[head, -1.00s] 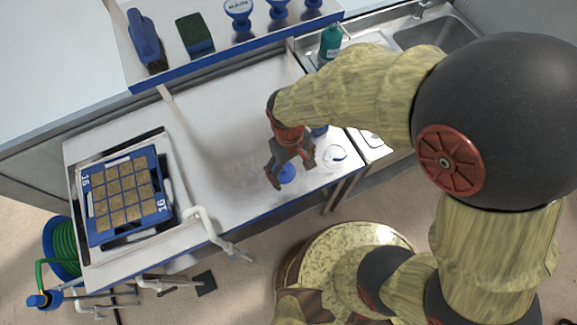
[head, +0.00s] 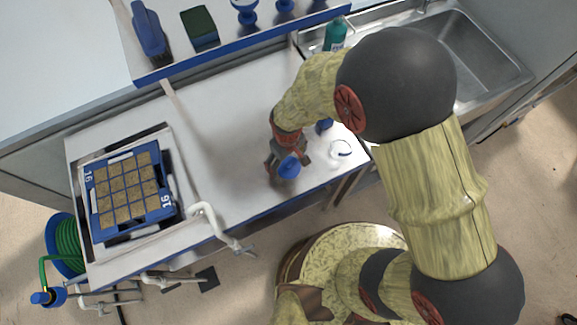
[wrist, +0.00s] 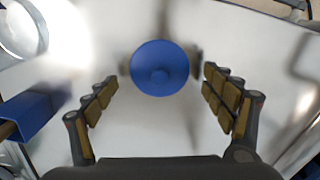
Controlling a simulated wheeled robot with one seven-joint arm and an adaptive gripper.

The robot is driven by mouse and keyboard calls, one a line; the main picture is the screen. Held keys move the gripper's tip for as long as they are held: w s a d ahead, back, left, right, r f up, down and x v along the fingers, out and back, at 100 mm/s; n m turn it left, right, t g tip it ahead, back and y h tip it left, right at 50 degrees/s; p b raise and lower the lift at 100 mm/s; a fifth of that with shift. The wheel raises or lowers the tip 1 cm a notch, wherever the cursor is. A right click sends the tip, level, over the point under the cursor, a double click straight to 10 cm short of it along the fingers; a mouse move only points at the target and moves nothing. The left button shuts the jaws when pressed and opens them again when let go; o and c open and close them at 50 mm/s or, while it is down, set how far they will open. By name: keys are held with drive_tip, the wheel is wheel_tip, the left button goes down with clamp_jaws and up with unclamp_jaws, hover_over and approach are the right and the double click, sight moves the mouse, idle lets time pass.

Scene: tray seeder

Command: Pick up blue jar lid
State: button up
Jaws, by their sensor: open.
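I cannot tell how high the fingertips are above the worktop. My gripper partly covers the lid's surroundings in the head view.
A clear round jar (head: 340,149) stands close to the right of my gripper. A blue item (head: 324,125) sits behind it. A seed tray (head: 163,206) is at the left. A blue-edged shelf (head: 240,47) runs along the back; a sink (head: 470,60) is at the right.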

drive_tip(key=shift+f, duration=0.35)
drive_tip(key=shift+c, duration=1)
drive_tip(key=c, duration=0.8)
drive_tip(key=shift+s+d, duration=0.1)
drive_tip(key=shift+c, duration=1)
drive_tip(key=shift+s+f, duration=0.1)
